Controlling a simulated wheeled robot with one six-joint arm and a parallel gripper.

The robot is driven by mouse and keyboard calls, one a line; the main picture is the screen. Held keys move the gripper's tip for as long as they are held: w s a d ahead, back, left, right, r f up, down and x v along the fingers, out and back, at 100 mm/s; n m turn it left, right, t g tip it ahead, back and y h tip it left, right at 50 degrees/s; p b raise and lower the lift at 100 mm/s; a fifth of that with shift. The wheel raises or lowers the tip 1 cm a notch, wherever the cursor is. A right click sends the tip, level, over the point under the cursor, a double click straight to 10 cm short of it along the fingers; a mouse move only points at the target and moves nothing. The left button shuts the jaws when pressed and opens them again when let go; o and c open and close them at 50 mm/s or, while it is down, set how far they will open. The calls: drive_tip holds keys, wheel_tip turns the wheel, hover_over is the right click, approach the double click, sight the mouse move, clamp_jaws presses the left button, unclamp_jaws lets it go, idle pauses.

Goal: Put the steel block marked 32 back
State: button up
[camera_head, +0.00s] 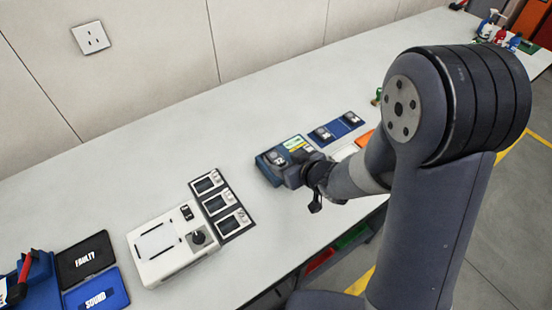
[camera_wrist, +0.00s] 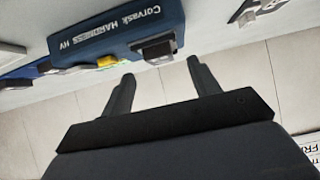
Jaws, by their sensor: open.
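A small steel block (camera_head: 277,158) with a dark top and a pale number sits on the blue hardness tester (camera_head: 268,177). The number is too small to read surely. In the wrist view a steel block (camera_wrist: 157,50) with a dark top rests at one end of the tester (camera_wrist: 95,43), which is lettered "Corvask HARDNESS HV". My gripper (camera_wrist: 162,70) is open and empty, its two fingers apart just short of the block. In the head view my wrist is beside the tester and the fingers are hard to make out.
A blue mat (camera_head: 337,126) with two similar blocks lies behind the tester. Trays marked FAULTY (camera_head: 85,258) and SOUND (camera_head: 97,290) lie at the lower left.

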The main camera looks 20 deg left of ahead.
sight(276, 158)
drive_tip(key=shift+p+x, duration=0.3)
drive_tip(key=shift+x, duration=1.8)
drive_tip(key=shift+r, duration=0.1)
clamp_jaws()
